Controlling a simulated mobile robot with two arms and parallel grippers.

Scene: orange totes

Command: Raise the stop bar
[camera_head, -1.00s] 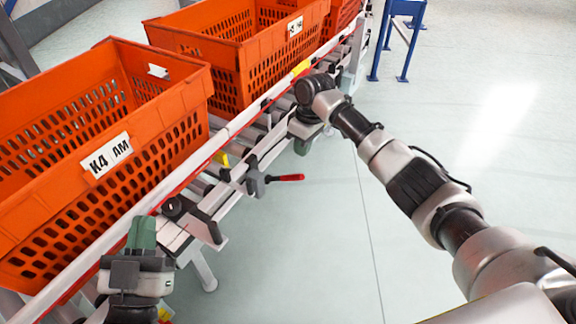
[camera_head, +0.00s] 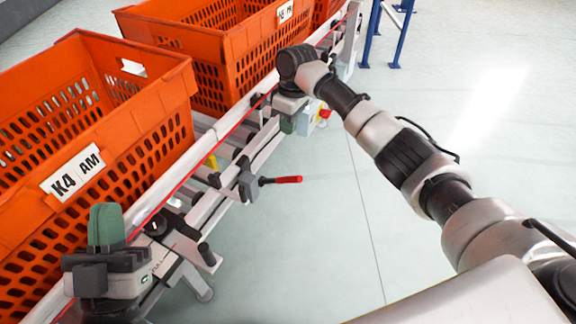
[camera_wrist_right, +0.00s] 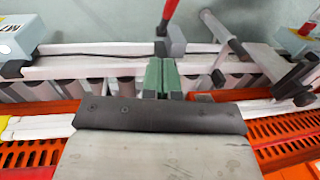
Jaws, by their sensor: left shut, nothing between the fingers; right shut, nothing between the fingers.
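A red-handled lever (camera_head: 283,180) on a grey block (camera_head: 247,184) sticks out from the near side of the roller conveyor; it also shows at the top of the right wrist view (camera_wrist_right: 168,12). A dark-tipped grey lever (camera_head: 207,252) stands nearer on the same rail. I cannot tell for sure which part is the stop bar. My left gripper (camera_head: 105,228) has its green fingers shut, pointing up beside the near tote. My right gripper (camera_head: 288,125) is over the rail beyond the red handle, partly hidden by its wrist. Its green fingers (camera_wrist_right: 162,75) are shut and empty.
Orange totes stand in a row on the conveyor: a near one labelled K4 AM (camera_head: 150,125) and others behind (camera_head: 235,50). A white rail with a red edge (camera_head: 185,165) runs along them. A blue stand (camera_head: 398,45) is at the back. The floor at right is clear.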

